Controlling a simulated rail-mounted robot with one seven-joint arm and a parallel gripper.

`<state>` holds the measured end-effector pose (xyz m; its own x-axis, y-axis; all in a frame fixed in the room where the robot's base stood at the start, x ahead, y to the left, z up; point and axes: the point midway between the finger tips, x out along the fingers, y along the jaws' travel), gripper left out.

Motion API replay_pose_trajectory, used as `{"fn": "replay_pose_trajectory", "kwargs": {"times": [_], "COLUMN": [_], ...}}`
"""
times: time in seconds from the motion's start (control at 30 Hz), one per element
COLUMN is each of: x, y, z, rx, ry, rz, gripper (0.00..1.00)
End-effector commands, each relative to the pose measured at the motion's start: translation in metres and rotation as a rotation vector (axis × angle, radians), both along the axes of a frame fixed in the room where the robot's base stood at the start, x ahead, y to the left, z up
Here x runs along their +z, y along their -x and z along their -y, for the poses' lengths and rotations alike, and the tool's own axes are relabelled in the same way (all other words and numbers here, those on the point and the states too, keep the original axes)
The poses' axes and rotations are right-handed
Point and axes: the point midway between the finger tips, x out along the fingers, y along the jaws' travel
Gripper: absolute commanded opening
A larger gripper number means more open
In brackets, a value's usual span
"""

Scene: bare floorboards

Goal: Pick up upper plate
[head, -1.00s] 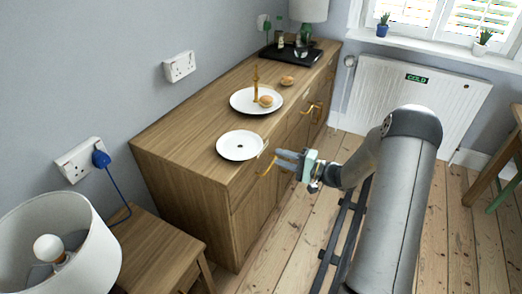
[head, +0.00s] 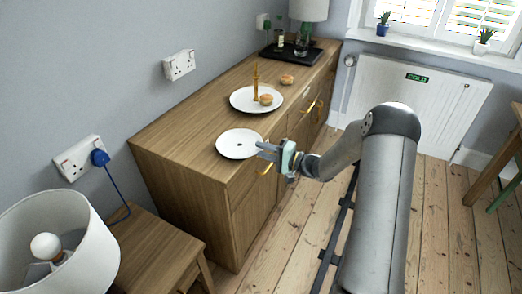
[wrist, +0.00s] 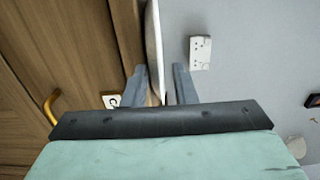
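A white round plate with a small dark hole in its middle (head: 239,143) lies flat at the near end of the wooden sideboard top. I take it as the upper plate. A second white plate (head: 243,106) lies farther back, with a thin brass rod (head: 256,76) standing up from it and a bun (head: 266,100) on it. My gripper (head: 262,151) is at the near plate's right edge, over the sideboard's front edge. In the wrist view the fingers are apart, and the plate's thin edge (wrist: 154,45) shows edge-on between them. I cannot tell whether they touch it.
The wooden sideboard (head: 180,136) has brass handles (head: 308,108) along its front. Another bun (head: 287,79) and a black tray (head: 276,54) with bottles and a lamp are farther back. A lampshade (head: 75,232) stands at lower left.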

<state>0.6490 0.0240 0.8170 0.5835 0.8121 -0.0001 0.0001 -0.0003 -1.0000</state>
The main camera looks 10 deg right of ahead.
Motion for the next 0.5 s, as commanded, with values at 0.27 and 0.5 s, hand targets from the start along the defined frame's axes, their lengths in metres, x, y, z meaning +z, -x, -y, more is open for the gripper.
{"fn": "replay_pose_trajectory", "kwargs": {"times": [0.27,0.5], "x": [0.0001,0.0036], "y": [0.0001,-0.0002], "z": [0.0002,0.0001], "rx": [0.0,0.0], "ry": [-0.001,-0.001], "rz": [0.001,0.003], "gripper": [0.0,0.0]}}
